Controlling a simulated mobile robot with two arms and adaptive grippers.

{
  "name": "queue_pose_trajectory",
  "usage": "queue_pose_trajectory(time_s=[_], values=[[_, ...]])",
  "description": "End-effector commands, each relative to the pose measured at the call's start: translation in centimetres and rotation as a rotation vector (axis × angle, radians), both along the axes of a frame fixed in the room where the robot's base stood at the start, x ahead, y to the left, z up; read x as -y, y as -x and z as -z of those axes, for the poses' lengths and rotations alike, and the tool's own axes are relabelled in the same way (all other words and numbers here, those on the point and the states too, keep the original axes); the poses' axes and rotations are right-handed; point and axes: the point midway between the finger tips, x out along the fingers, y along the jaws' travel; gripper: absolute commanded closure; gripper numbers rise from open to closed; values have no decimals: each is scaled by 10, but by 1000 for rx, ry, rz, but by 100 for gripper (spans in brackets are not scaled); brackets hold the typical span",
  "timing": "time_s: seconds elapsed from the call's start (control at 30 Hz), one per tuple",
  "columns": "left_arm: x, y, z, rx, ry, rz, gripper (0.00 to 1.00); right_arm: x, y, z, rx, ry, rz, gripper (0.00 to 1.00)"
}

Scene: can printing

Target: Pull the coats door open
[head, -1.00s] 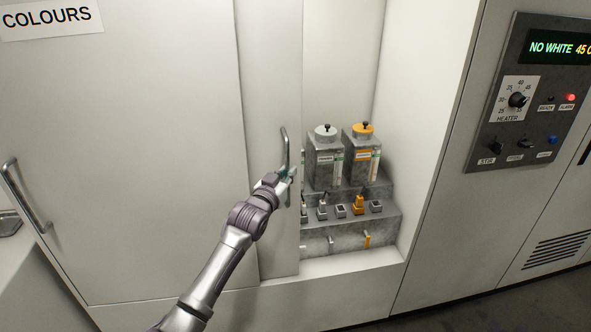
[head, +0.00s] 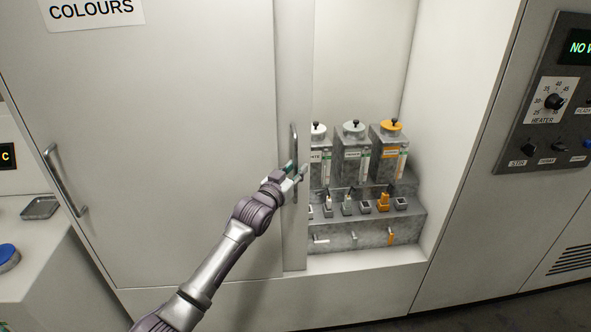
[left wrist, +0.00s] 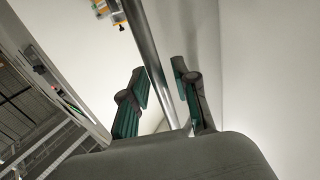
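The coats door is a narrow pale panel (head: 295,235) just right of the wide COLOURS door (head: 190,170); most of it is hidden behind that door. Its upright metal handle (head: 294,140) is near its right edge. My left gripper (head: 297,170) is at the handle's middle. In the left wrist view the handle bar (left wrist: 148,45) passes between my spread fingers (left wrist: 163,93), with gaps beside it. The opening right of the panel shows grey dispensers with white, grey and orange lids (head: 391,126). My right gripper is not in view.
The COLOURS door has its own handle (head: 65,180) at its left edge. A control panel (head: 545,115) is on the cabinet at the right. At the left is a pale counter with a small metal tray (head: 40,207) and a blue round object (head: 8,254).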

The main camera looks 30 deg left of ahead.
Motion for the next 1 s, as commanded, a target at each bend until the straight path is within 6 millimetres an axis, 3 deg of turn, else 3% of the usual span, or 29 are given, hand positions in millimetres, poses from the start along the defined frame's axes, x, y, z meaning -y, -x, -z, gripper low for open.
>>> queue_pose_trajectory(time_s=[0.43, 0.8, 1.0], values=[[0, 8, -1, 2, 1, 0, 61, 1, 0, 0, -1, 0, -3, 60], [1, 82, 0, 0, 0, 0, 61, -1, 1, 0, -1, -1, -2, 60], [0, 111, 0, 0, 0, 0, 61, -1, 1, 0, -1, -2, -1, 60]])
